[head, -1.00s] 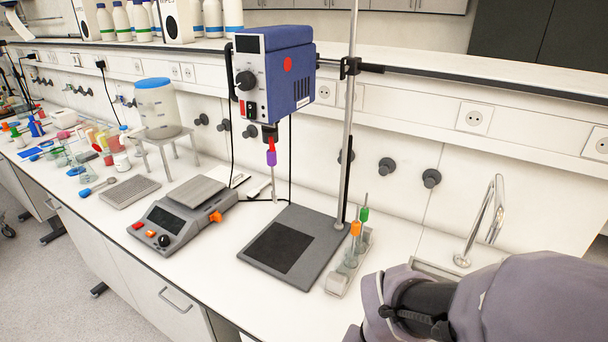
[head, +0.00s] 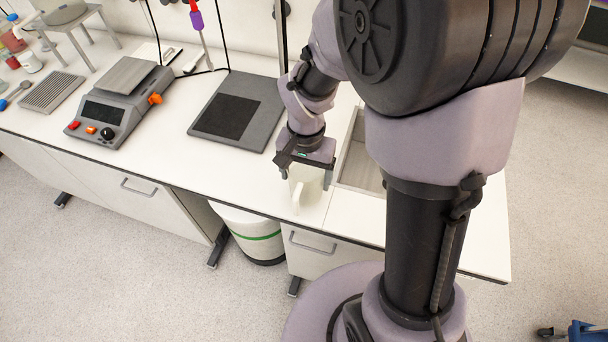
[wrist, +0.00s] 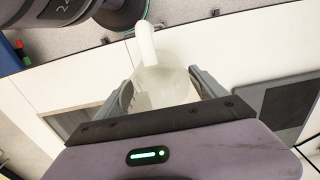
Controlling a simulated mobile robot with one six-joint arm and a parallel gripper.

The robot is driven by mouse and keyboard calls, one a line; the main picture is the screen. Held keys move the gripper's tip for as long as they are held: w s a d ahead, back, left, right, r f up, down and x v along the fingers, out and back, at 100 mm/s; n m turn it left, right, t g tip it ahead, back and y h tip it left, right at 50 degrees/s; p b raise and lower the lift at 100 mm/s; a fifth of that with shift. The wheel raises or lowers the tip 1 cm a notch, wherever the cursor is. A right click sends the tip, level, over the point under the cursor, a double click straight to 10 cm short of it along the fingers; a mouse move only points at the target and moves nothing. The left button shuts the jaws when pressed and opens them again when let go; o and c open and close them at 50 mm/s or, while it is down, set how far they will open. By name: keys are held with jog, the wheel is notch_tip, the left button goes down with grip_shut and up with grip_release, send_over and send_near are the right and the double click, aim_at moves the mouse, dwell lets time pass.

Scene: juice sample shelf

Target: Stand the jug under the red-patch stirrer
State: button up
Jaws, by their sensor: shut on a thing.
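The jug (head: 306,186), pale and translucent with a white handle, is at the bench's front edge, left of the sink. My gripper (head: 304,168) is shut on it from above; the wrist view shows the jug (wrist: 160,88) between the two fingers of my gripper (wrist: 160,90). I cannot tell whether its base touches the bench. The stirrer's base plate (head: 236,110), grey with a black pad, lies to the left of the jug.
A sink (head: 362,160) is right of the jug. The stand's upright rod (head: 280,40) rises beside my arm. The bench front between plate and jug is clear.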

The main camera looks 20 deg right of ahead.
jog(key=shift+f+b, duration=0.5)
jog(key=shift+f, duration=1)
jog(key=shift+f, duration=0.1)
jog(key=shift+f, duration=0.15)
jog(key=o, duration=2)
notch_tip(320, 180, up, 14)
jog(key=p, duration=0.4)
jog(key=s+a+r+n+t, duration=0.1)
jog(key=s+r+t, duration=0.1)
jog(key=s+r, duration=0.1)
jog(key=s+a+r+n+t+y, duration=0.1)
jog(key=s+r+t, duration=0.1)
jog(key=s+r, duration=0.2)
jog(key=s+a+r+t+y, duration=0.1)
jog(key=s+r, duration=0.3)
jog(key=s, duration=0.1)
jog(key=shift+s+a+r+n+t, duration=0.15)
jog(key=shift+s+a+n+t, duration=0.15)
jog(key=shift+n+t, duration=0.1)
